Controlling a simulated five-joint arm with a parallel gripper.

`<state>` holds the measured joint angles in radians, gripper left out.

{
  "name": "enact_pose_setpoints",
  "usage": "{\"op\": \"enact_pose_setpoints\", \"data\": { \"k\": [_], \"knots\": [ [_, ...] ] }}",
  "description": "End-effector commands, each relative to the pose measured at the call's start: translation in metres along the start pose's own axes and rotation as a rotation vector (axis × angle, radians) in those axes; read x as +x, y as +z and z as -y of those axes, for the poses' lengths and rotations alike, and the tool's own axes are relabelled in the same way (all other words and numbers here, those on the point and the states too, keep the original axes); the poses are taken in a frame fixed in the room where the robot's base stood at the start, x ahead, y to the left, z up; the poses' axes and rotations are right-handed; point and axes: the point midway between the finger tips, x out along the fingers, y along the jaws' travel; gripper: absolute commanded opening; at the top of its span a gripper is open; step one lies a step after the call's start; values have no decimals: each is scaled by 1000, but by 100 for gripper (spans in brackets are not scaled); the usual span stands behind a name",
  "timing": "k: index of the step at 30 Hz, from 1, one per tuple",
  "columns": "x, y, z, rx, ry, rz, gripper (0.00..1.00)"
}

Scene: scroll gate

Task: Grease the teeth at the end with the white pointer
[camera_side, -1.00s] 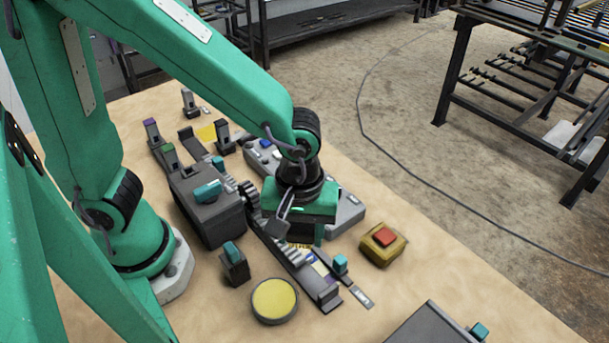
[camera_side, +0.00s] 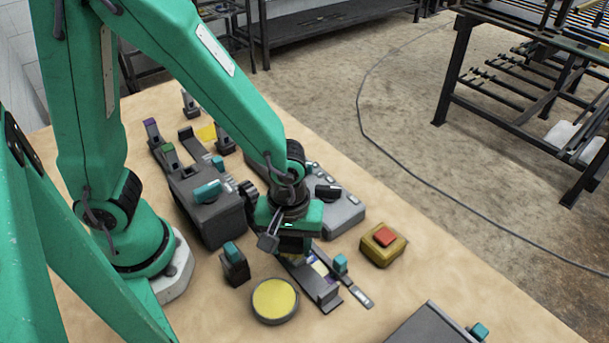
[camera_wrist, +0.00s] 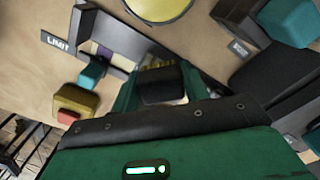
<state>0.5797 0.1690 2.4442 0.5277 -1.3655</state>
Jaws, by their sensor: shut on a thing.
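My gripper (camera_side: 293,255) is low over the dark toothed rail (camera_side: 322,283), hiding much of its teeth in the side view. In the wrist view my gripper (camera_wrist: 160,88) is shut on a dark block with yellowish bristles, a brush (camera_wrist: 162,88). The bristles point toward the rail; I cannot tell whether they touch it. The rail's near end carries white and purple patches, and a teal block (camera_side: 340,264) stands beside it. The wrist view shows the rail end (camera_wrist: 112,38) beside a "LIMIT" label (camera_wrist: 58,42). I cannot clearly make out a white pointer.
A round yellow-topped dish (camera_side: 274,300) stands left of the rail's near end. A yellow box with a red button (camera_side: 384,238) is to the right. A dark housing with a teal handle (camera_side: 212,212) and a grey knob box (camera_side: 343,212) flank the rail.

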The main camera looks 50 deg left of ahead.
Motion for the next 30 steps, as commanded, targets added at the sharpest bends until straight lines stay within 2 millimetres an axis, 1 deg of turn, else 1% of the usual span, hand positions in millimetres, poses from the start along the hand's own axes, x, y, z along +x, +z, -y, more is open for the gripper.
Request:
{"op": "enact_pose_setpoints", "data": {
  "k": [9,23,30],
  "knots": [
    [0,-21,21,-3,-1,0,24],
    [0,-41,41,-3,0,0,24],
    [0,-29,29,4,-2,1,24]
  ]
}}
